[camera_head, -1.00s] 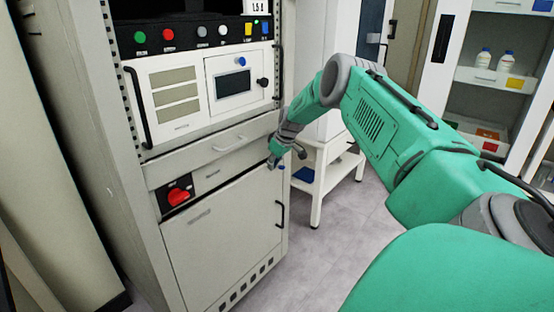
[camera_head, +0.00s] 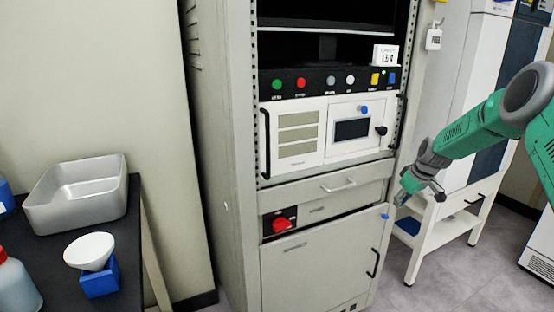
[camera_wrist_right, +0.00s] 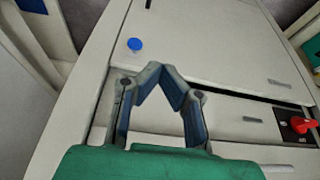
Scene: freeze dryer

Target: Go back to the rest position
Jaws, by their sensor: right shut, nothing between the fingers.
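My right gripper (camera_head: 406,198) is at the right of the cabinet in the head view, near the right edge of its lower door (camera_head: 315,268). In the right wrist view the fingers of my right gripper (camera_wrist_right: 160,70) come together at the tips with nothing between them. The blue knob (camera_head: 385,216) on the lower door is just below and left of the gripper in the head view; it also shows in the right wrist view (camera_wrist_right: 134,44). I cannot tell whether the gripper touches the cabinet. My left gripper is in neither view.
The cabinet carries a red rotary switch (camera_head: 282,224), a drawer (camera_head: 325,188) and a small screen (camera_head: 352,129). A white stand (camera_head: 440,236) is behind the gripper. At left, a dark table (camera_head: 50,255) holds a grey basin (camera_head: 75,215) and a white bowl (camera_head: 90,252) on a blue block.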

